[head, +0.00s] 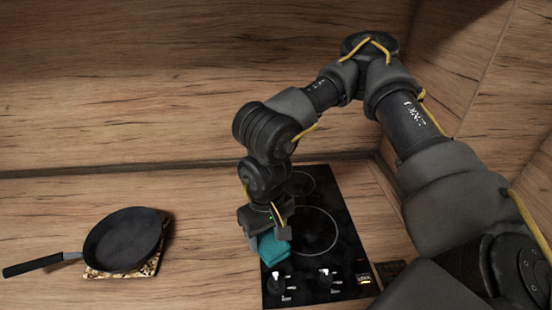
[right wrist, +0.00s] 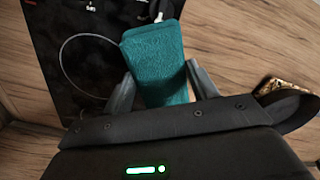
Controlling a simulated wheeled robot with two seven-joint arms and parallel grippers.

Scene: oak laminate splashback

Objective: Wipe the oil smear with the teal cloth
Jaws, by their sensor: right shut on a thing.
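The teal cloth (head: 272,250) is a folded block at the left edge of the black hob in the head view. It also fills the middle of the right wrist view (right wrist: 157,60). My right gripper (head: 266,236) is shut on the cloth, with one finger on each side of it (right wrist: 160,90). The cloth is over or on the hob; I cannot tell whether it touches the surface. I cannot make out the oil smear in either view; the arm and cloth hide part of the hob. My left gripper is not in view.
The black hob (head: 340,262) has ring markings and two knobs (head: 325,276) at its front. A black frying pan (head: 122,238) sits on a patterned trivet (head: 150,266) to the left, its handle pointing left. Bare wooden counter (head: 215,230) lies between pan and hob. A wooden splashback (head: 130,90) rises behind.

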